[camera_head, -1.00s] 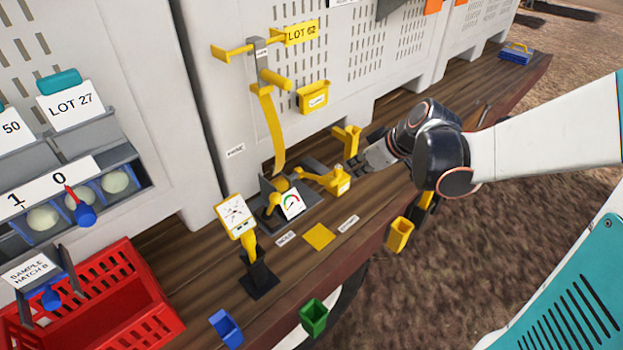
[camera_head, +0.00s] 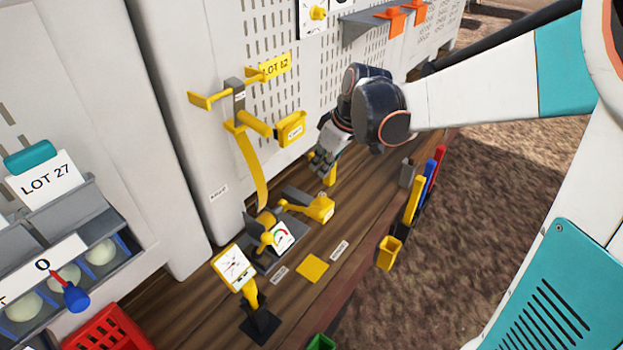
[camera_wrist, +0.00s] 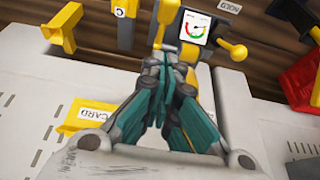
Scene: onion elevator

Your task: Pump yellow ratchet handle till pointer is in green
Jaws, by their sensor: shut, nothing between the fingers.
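The yellow ratchet handle (camera_head: 315,208) sticks out to the right of the ratchet base on the wooden deck. A yellow strap (camera_head: 254,165) runs up from the ratchet. Beside it is a white dial (camera_head: 283,236) with a coloured arc; it also shows in the wrist view (camera_wrist: 195,28), with red and green on the arc. The pointer is too small to read surely. My gripper (camera_head: 322,165) is shut and empty, above and behind the handle near the white crate wall. In the wrist view my closed fingers (camera_wrist: 165,70) are apart from the handle and partly cover the ratchet area.
A yellow post (camera_head: 330,174) stands just below my gripper. A yellow card holder (camera_head: 291,129) hangs on the wall. A chart stand (camera_head: 235,268) is left of the ratchet, and a yellow square (camera_head: 312,268) lies in front. Coloured tools (camera_head: 427,180) stand at the right deck edge.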

